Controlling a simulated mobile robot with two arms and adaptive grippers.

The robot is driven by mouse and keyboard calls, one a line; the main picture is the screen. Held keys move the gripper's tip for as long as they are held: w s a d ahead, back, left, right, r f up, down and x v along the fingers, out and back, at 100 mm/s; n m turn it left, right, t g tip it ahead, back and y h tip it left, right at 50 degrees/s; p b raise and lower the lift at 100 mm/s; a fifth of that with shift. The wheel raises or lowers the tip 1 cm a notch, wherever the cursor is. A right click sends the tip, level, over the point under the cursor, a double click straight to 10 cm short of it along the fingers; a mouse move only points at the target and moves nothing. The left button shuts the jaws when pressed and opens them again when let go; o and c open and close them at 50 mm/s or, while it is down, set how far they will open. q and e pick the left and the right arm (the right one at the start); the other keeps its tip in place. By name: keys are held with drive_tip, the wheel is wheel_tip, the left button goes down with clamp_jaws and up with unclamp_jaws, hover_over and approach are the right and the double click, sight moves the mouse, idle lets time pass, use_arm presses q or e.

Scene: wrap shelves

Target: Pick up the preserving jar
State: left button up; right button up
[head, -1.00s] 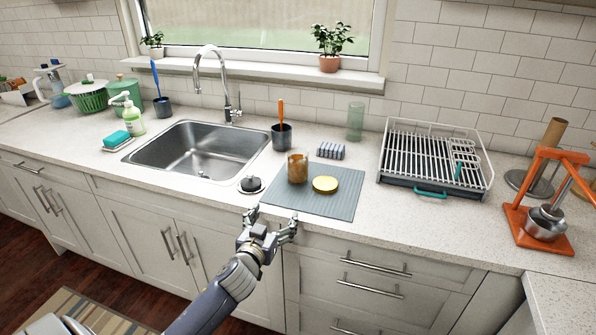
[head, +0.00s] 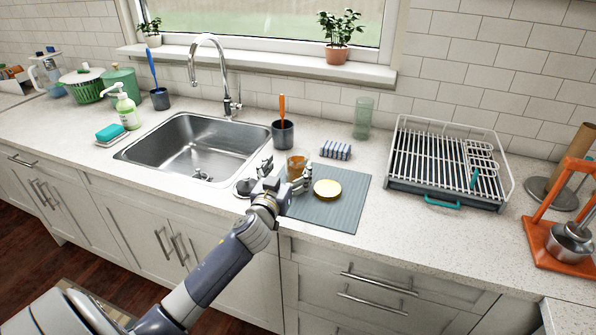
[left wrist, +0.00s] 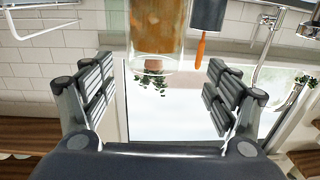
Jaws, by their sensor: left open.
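The preserving jar (head: 297,162) is glass with amber-brown contents. It stands upright on the grey ribbed mat (head: 340,212), partly hidden by my left gripper. A round yellow lid-like disc (head: 327,189) lies on the mat to its right. My left gripper (head: 287,174) is open and empty at the jar's near side. In the left wrist view, which is upside down, the jar (left wrist: 157,28) shows between the spread fingers (left wrist: 160,78), towards their tips. My right gripper is not in view.
The sink (head: 190,150) is left; a dish rack (head: 446,165) is right. Bare counter lies right of the mat.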

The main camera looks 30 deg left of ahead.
sight(294, 164)
use_arm(q)
drive_tip(key=shift+w, duration=0.4)
drive_tip(key=shift+w+a, duration=0.1)
drive_tip(key=shift+w, duration=0.1)
drive_tip(key=x, duration=0.1)
drive_tip(key=p+x, duration=0.1)
drive_tip(key=x, duration=0.2)
drive_tip(key=shift+w+d, duration=0.25)
drive_tip(key=shift+d, duration=0.05)
drive_tip(key=shift+w+a+f, duration=0.15)
drive_tip(key=shift+w+a, duration=0.05)
drive_tip(key=shift+w, duration=0.25)
drive_tip(key=shift+c, duration=0.6)
drive_tip(key=c, duration=1.4)
drive_tip(key=shift+c, duration=0.8)
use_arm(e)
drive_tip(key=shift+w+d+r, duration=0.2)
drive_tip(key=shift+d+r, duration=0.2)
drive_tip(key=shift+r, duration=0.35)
